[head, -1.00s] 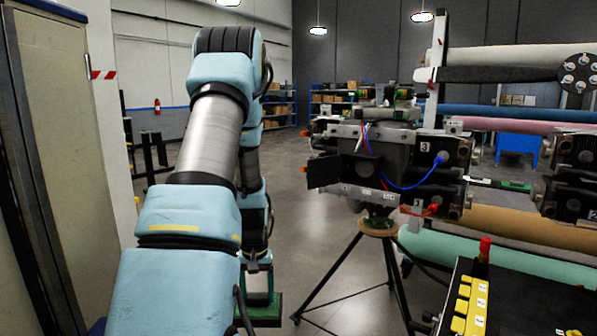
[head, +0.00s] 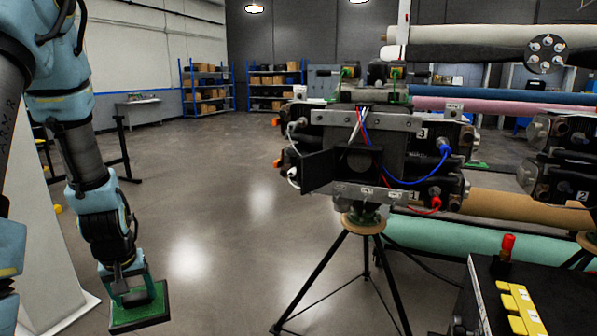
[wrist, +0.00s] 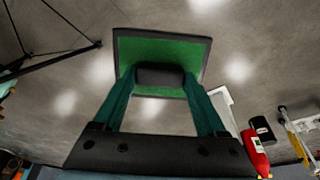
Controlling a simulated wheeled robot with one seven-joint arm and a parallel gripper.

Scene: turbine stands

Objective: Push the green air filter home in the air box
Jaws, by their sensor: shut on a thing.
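The green air filter (head: 142,314) is a flat green panel in a dark square frame, at the lower left of the head view. My gripper (head: 130,287) is shut on it and holds it above the floor, well left of the tripod stand. In the wrist view, the two teal fingers close on a dark grip block on the filter (wrist: 161,48), green face toward the camera. What seems to be the air box (head: 356,158) is a dark housing on the stand, with a black flap (head: 322,172) swung out at its left. Its inside is not clear.
Blue and red cables hang across the housing's front. The tripod (head: 330,262) spreads its legs below it. A black case with yellow blocks (head: 518,306) stands at lower right. Rolls of material (head: 450,238) lie behind. The floor between filter and tripod is clear.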

